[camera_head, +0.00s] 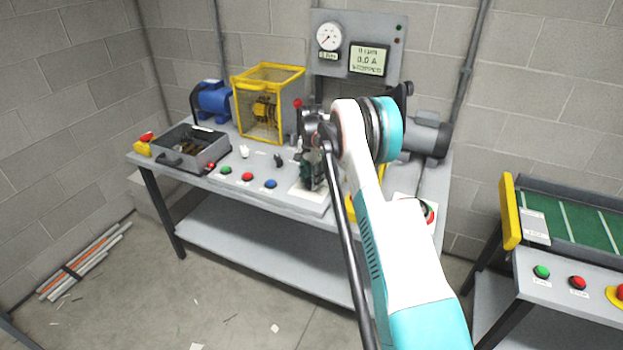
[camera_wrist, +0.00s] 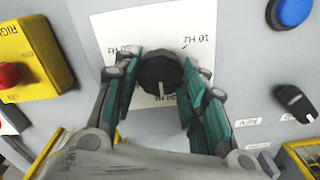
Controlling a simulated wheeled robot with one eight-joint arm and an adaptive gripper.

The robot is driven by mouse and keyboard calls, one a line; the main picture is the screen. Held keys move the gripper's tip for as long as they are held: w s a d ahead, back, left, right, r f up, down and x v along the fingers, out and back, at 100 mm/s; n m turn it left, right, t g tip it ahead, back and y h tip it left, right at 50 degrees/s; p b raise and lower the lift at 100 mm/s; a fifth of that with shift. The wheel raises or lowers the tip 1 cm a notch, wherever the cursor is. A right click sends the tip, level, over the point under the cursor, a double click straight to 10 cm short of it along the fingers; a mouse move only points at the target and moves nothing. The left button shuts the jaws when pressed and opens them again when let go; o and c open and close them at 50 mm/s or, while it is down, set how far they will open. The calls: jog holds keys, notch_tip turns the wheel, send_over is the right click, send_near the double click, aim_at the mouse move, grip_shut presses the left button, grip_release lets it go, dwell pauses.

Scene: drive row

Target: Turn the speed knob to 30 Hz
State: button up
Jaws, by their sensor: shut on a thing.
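The speed knob (camera_wrist: 160,72) is a round black knob with a white pointer mark, on a white label plate (camera_wrist: 115,25). In the wrist view its pointer is toward the bottom of the picture. An upside-down "10 Hz" label is at the upper right. A label at the left and one below the knob are partly covered and hard to read. My gripper (camera_wrist: 160,80) has its teal-padded fingers on both sides of the knob, shut on it. In the head view my gripper (camera_head: 312,172) is low over the bench panel, and the knob is hidden there.
A blue button (camera_wrist: 292,10) and a black selector switch (camera_wrist: 295,103) lie right of the knob. A yellow box with a red button (camera_wrist: 10,76) is at the left.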

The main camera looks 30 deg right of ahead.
jog(key=o, duration=1.1)
jog(key=shift+c, duration=0.2)
notch_tip(320, 180, up, 12)
